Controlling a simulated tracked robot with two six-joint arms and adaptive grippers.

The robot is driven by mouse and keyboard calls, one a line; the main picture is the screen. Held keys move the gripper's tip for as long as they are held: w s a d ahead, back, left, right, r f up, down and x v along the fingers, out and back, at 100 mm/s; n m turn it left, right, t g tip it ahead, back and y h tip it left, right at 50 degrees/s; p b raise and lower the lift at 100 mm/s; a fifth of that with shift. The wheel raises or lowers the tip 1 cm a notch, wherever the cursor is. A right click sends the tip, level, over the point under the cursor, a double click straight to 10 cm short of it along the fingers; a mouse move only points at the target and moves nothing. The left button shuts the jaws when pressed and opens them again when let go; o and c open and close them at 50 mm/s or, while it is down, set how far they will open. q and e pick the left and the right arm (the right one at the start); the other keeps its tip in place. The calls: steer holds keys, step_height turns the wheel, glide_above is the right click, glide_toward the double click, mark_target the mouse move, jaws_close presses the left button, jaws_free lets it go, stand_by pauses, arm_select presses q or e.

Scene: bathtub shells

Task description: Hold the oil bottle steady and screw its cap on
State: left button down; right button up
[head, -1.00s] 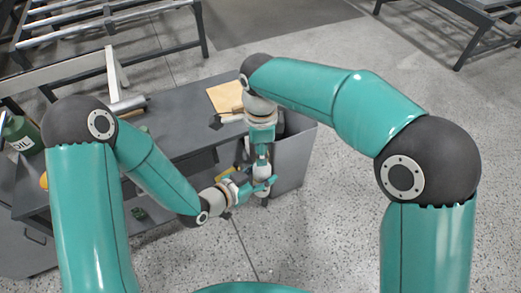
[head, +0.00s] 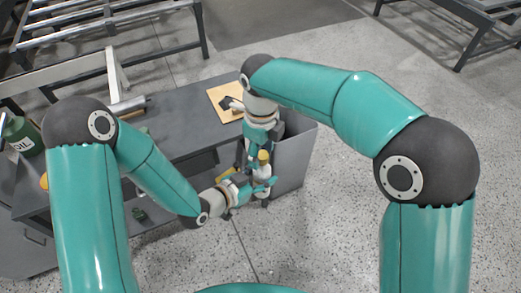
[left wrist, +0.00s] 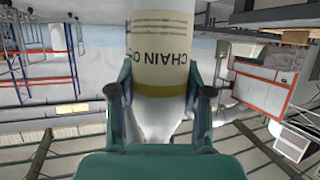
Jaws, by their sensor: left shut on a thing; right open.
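A pale oil bottle stands roughly upright in my left gripper (head: 263,184). In the left wrist view the bottle (left wrist: 162,45) has a cream label with the partly visible words "CHAIN O", and both fingers close on its sides. A yellow cap (head: 263,156) sits at the top of the bottle in the head view; how tightly it is seated cannot be told. My right gripper (head: 249,155) is open, pointing down just left of and behind the cap. Its fingers are small and partly hidden. The bottle top is outside the left wrist view.
A dark grey workbench (head: 190,135) lies behind my grippers. It carries a tan board (head: 226,95) with a dark item on it and a metal cylinder (head: 127,105). A green oil can (head: 22,137) stands at the left. A grey bin (head: 294,150) is at the right.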

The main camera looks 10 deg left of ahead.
steer(key=shift+r, duration=0.1)
steer(key=shift+r, duration=2.15)
steer(key=shift+c, duration=0.4)
